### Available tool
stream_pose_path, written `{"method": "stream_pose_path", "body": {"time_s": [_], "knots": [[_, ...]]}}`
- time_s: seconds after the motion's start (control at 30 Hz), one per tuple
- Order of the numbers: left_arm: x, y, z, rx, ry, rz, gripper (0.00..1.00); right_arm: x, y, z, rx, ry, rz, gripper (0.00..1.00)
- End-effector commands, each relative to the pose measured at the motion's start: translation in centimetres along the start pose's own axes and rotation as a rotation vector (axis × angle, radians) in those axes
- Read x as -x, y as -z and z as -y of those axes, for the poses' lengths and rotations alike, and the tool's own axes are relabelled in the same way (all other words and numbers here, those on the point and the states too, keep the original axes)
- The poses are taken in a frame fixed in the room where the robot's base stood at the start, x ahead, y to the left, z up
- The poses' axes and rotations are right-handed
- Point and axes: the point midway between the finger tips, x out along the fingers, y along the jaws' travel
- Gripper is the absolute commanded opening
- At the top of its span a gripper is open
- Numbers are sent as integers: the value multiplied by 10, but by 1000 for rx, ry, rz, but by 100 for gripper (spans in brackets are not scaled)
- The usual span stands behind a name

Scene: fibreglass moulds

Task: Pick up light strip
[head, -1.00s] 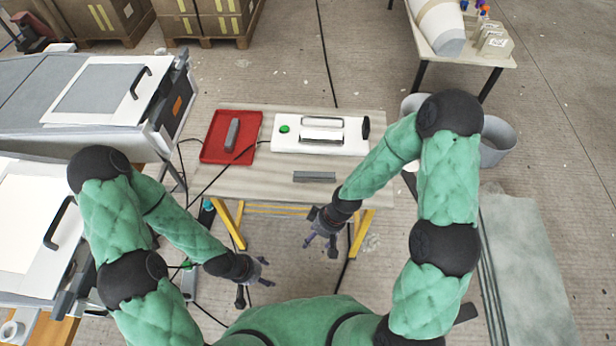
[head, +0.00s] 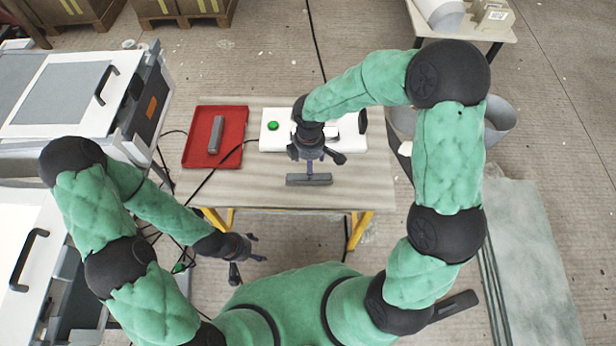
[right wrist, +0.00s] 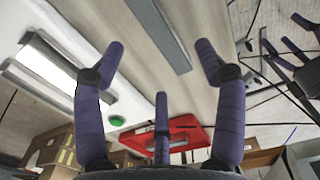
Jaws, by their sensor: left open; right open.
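A grey strip (head: 308,180) lies flat on the table near its front edge; it also shows in the right wrist view (right wrist: 158,32). A second grey strip (head: 215,134) lies in the red tray (head: 190,155). I cannot tell which is the light strip. My right gripper (head: 318,162) is open and empty, above the table just behind the first strip. In the right wrist view its spread fingers (right wrist: 157,55) show apart from that strip. My left gripper (head: 252,250) is open and empty, low in front of the table.
A white fixture (head: 272,142) with a green button (head: 272,126) stands at the back of the table, partly hidden by my right gripper. A black cable crosses the table's left part. White-and-grey machines (head: 75,90) stand at the left. The table's front right is clear.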

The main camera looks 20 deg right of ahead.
Motion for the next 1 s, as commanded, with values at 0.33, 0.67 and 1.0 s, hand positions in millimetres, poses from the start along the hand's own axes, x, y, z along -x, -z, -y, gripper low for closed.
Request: {"method": "stream_pose_path", "body": {"time_s": [0.33,0.67,1.0], "knots": [[-14,1,5,0,0,0,66,-34,0,-1,-2,0,-1,71],[-38,2,13,0,0,0,66,-76,2,-4,-2,2,-1,71],[-37,2,13,0,0,0,66,-78,2,-4,-3,0,-1,54]]}}
